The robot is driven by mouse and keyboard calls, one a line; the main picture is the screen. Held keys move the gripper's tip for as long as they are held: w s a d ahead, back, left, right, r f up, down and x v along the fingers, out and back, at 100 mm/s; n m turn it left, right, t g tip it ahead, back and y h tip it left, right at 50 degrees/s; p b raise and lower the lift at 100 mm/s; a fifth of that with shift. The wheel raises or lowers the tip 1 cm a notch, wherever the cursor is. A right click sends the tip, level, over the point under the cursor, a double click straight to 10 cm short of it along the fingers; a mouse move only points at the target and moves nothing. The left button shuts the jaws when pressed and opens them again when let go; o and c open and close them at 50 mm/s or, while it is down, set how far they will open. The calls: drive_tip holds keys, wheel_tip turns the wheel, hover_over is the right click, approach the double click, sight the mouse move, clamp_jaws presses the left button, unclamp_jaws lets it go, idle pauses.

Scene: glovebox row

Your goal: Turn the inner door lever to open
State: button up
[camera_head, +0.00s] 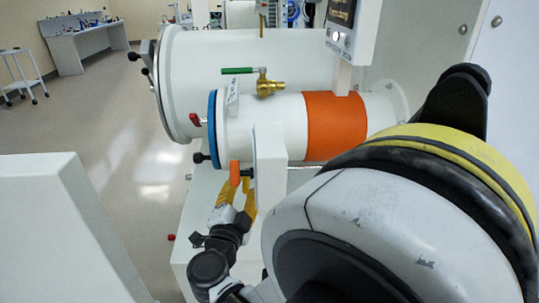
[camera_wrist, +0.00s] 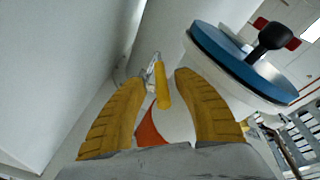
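A short orange lever (camera_head: 235,173) sits on a dark shaft at a white bracket (camera_head: 269,160), below the smaller white cylinder (camera_head: 262,118) with a blue-rimmed end. I take this for the inner door lever, but no label shows. My gripper (camera_head: 239,186) has its yellow finger tips just below the lever. In the wrist view my gripper (camera_wrist: 157,80) is open, fingers spread on both sides of an orange-yellow bar (camera_wrist: 162,92) with a metal fitting. That bar looks like the same lever. A gap shows on each side, with no clear contact.
A blue disc door (camera_wrist: 245,62) with a black knob (camera_wrist: 271,40) is close on the right. A green-handled brass valve (camera_head: 266,84) sits above the small cylinder. A larger white cylinder (camera_head: 215,58) lies behind. A white cabinet (camera_head: 62,228) stands left, with open floor beyond.

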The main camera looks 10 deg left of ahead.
drive_tip(key=shift+w, duration=0.25)
clamp_jaws()
drive_tip(key=shift+r+g+p, duration=0.4)
drive_tip(key=shift+r+p, duration=0.2)
drive_tip(key=shift+p, duration=0.4)
drive_tip(key=shift+w+g+p, duration=0.15)
drive_tip(key=shift+g+p, duration=0.15)
drive_tip(key=shift+p, duration=0.15)
